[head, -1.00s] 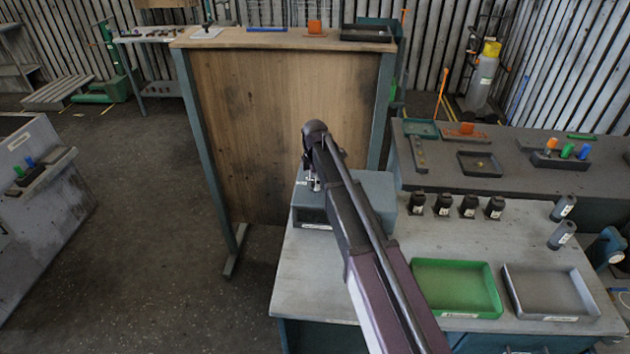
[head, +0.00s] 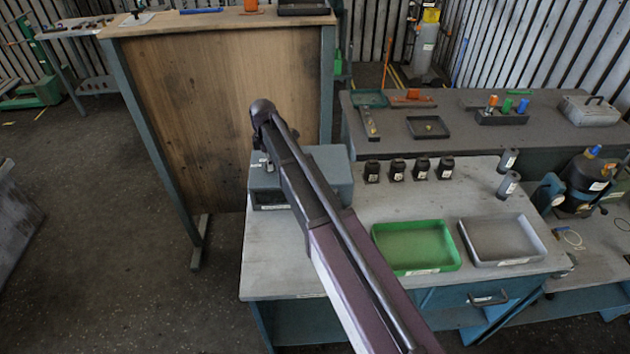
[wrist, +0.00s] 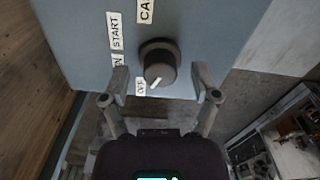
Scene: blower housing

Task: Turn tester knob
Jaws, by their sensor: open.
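The tester knob (wrist: 159,64) is a dark round knob with a white pointer mark on the tester's grey-blue face in the wrist view. Its pointer mark sits near the OFF label (wrist: 141,87). START and partly cut-off labels are above and to the left. My gripper (wrist: 163,88) is open, with one finger on each side of the knob's lower part; I cannot tell whether they touch it. The tester (head: 325,163) is a grey-blue box on the workbench's left end in the head view. My arm covers part of it, and the knob and fingers are hidden there.
A green tray (head: 417,269) and a grey tray (head: 503,262) lie on the bench (head: 400,203). Several black parts (head: 397,170) stand behind them, with two grey cylinders to the right. A tall wooden-panelled table (head: 220,120) stands close at left.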

